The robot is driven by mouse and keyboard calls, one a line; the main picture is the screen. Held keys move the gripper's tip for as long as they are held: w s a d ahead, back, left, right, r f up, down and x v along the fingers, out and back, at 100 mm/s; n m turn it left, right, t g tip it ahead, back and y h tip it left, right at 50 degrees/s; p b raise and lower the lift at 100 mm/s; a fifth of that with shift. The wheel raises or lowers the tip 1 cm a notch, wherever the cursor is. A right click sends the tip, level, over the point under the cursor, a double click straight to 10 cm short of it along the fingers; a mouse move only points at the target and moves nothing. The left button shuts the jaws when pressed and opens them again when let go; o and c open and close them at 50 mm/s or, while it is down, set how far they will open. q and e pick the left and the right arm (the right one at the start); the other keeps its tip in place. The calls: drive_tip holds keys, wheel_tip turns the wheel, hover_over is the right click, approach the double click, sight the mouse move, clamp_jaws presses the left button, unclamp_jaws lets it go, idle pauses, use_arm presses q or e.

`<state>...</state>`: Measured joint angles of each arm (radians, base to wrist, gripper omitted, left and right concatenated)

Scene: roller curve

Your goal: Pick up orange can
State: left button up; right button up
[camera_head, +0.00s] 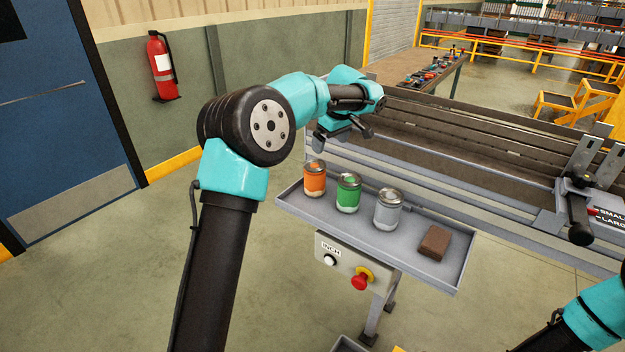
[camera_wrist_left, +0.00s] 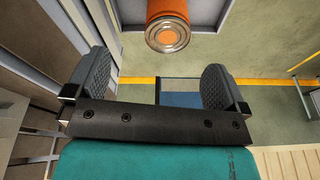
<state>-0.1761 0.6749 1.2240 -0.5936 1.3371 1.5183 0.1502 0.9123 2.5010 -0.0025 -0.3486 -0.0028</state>
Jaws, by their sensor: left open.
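The orange can (camera_head: 315,180) stands upright at the left end of a grey tray (camera_head: 330,209). A green can (camera_head: 348,193) and a grey can (camera_head: 387,212) stand to its right in a row. My left gripper (camera_head: 345,132) is above and slightly behind the orange can, apart from it. In the left wrist view the orange can (camera_wrist_left: 167,22) shows at the top edge, beyond the two spread fingers (camera_wrist_left: 158,85), with nothing between them. Only part of my right arm shows at the lower right of the head view; its gripper is out of sight.
A brown block (camera_head: 434,243) lies at the tray's right end. The roller conveyor (camera_head: 460,150) runs behind the tray, with a clamp-like fixture (camera_head: 580,190) at right. A control box (camera_head: 345,265) with a red button (camera_head: 361,280) hangs below the tray.

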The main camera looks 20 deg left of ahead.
sight(318, 165)
use_arm(q)
drive_tip(key=r+n, duration=0.1)
drive_tip(key=d+r+n+y, duration=0.1)
drive_tip(key=n, duration=0.1)
drive_tip(key=d+r+n+g+y, duration=0.1)
drive_tip(key=r+n, duration=0.1)
drive_tip(key=shift+w+d, duration=0.1)
drive_tip(key=shift+w, duration=0.1)
drive_tip(key=shift+f, duration=0.15)
drive_tip(key=x, duration=1.2)
drive_tip(key=shift+f, duration=0.15)
drive_tip(key=shift+a+x, duration=0.15)
drive_tip(key=shift+x, duration=1.1)
drive_tip(key=shift+a+x, duration=0.15)
drive_tip(key=shift+x, duration=1.1)
drive_tip(key=shift+c, duration=0.4)
